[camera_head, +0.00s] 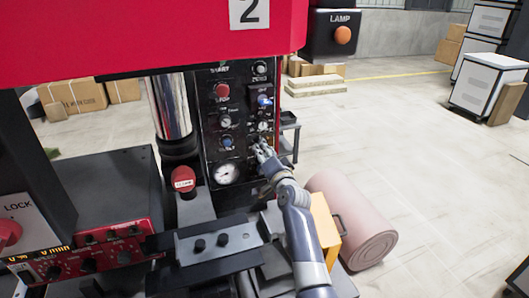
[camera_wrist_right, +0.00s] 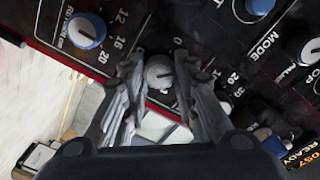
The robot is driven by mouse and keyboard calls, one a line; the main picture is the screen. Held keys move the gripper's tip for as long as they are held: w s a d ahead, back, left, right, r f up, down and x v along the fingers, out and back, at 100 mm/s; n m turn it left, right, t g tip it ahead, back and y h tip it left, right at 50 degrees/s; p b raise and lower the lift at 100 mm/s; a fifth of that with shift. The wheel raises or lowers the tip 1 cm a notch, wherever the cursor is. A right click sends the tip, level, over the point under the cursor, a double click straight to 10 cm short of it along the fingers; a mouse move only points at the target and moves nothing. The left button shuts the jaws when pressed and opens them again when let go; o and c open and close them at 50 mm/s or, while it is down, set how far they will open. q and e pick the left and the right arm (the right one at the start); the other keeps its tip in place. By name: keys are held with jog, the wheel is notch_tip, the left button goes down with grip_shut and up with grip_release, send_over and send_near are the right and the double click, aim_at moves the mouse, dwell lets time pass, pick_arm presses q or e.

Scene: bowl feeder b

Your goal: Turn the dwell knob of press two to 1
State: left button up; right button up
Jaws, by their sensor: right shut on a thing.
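Press two (camera_head: 180,35) is a red machine with a "2" plate at its top. Its black control panel (camera_head: 204,150) carries several knobs, buttons and a round gauge. My right gripper (camera_head: 262,153) is at the lower right of this panel. In the right wrist view, my right gripper (camera_wrist_right: 158,77) is shut on a small grey knob (camera_wrist_right: 159,70) with a dark pointer line, a fingertip on each side. Numbers 0, 20 and 30 show to its right. I cannot read this knob's name. My left gripper is not in view.
A blue knob (camera_wrist_right: 86,30) with a 12, 16, 20 scale is at the left, and another blue knob (camera_wrist_right: 254,8) is at the upper right. A lamp box (camera_head: 345,32) hangs right of the press. A pink roll (camera_head: 350,222) lies right of my arm.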

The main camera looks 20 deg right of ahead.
jog(key=o, duration=1.1)
jog(key=s+n+b, duration=0.5)
jog(key=s+n, duration=0.4)
jog(key=s, duration=0.2)
jog(key=s+f+g, duration=0.2)
jog(key=s+f, duration=0.2)
jog(key=f, duration=0.1)
jog(key=s+a+f+n+g, duration=0.1)
jog(key=s+f+g, duration=0.1)
jog(key=s+f, duration=0.2)
jog(key=s+a+f+g, duration=0.1)
jog(key=s+f, duration=0.3)
jog(key=f, duration=0.4)
jog(key=shift+s+f+n+g, duration=0.15)
jog(key=shift+s+n+g, duration=0.25)
jog(key=shift+g, duration=0.1)
jog(key=shift+s+f, duration=0.25)
jog(key=shift+s, duration=0.05)
